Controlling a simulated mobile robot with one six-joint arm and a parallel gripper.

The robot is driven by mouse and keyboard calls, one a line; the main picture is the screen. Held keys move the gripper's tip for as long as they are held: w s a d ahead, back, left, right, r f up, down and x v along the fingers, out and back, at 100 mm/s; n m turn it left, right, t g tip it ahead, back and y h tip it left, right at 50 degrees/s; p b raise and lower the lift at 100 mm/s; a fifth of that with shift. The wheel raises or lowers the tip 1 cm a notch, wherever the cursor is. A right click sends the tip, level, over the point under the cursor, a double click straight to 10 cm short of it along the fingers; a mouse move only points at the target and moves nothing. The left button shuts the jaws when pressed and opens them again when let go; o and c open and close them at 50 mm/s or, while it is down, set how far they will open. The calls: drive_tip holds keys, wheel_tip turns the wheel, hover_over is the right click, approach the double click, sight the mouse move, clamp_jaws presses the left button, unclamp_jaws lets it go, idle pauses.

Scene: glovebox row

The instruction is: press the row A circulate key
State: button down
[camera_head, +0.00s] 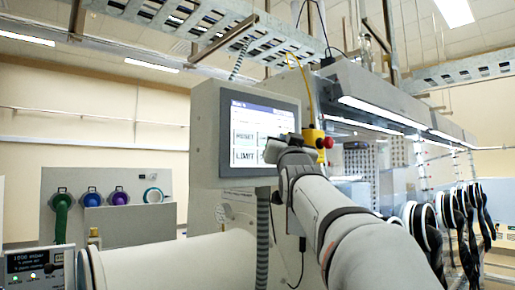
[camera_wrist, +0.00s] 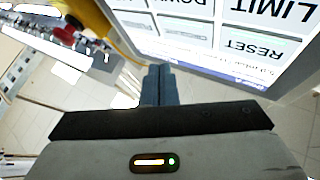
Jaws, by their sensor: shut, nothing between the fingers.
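A touchscreen panel (camera_head: 262,118) on a grey cabinet faces me. Its RESET key (camera_head: 249,136) and LIMIT key (camera_head: 247,156) are readable on the left. My gripper (camera_head: 271,150) is in front of the screen's lower right part and hides the keys there. In the wrist view the screen is upside down, with RESET (camera_wrist: 253,44) and LIMIT (camera_wrist: 272,10) at the upper right. Paler keys (camera_wrist: 184,30) beside them are only partly readable. No key reading "circulate" is legible. The gripper's fingers (camera_wrist: 160,70) are together and empty, near the screen's header edge; contact cannot be told.
A red emergency button (camera_head: 324,143) on a yellow mount stands just right of the screen. Glovebox ports with black gloves (camera_head: 462,215) line the right. A grey box with coloured ports (camera_head: 107,200) is at left. A ribbed hose (camera_head: 263,235) hangs below the screen.

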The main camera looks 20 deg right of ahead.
drive_tip(key=shift+s+d+b, duration=0.2)
drive_tip(key=shift+s+b, duration=0.05)
drive_tip(key=shift+s, duration=0.25)
drive_tip(key=shift+s+d+b, duration=0.15)
drive_tip(key=shift+s+b, duration=0.05)
drive_tip(key=shift+s, duration=0.25)
drive_tip(key=s+a+f+n+g+y, duration=0.1)
drive_tip(key=a+f+g+y, duration=0.15)
drive_tip(key=f, duration=0.85)
drive_tip(key=s+a+f+n+g+y, duration=0.15)
drive_tip(key=a+f+g, duration=0.25)
drive_tip(key=f, duration=0.7)
drive_tip(key=s+a+f+g+y, duration=0.1)
drive_tip(key=a+f+g, duration=0.25)
drive_tip(key=f, duration=0.75)
drive_tip(key=s+a+f+n+g+y, duration=0.1)
drive_tip(key=s+a+f+n+g, duration=0.1)
drive_tip(key=s+f, duration=0.8)
drive_tip(key=s+a+f+n+g+y, duration=0.1)
drive_tip(key=s+a+f+g, duration=0.3)
drive_tip(key=s+f+g, duration=0.3)
drive_tip(key=s+f, duration=0.3)
drive_tip(key=f, duration=0.3)
drive_tip(key=shift+s+a+f+n, duration=0.15)
drive_tip(key=shift+s+a+n, duration=0.2)
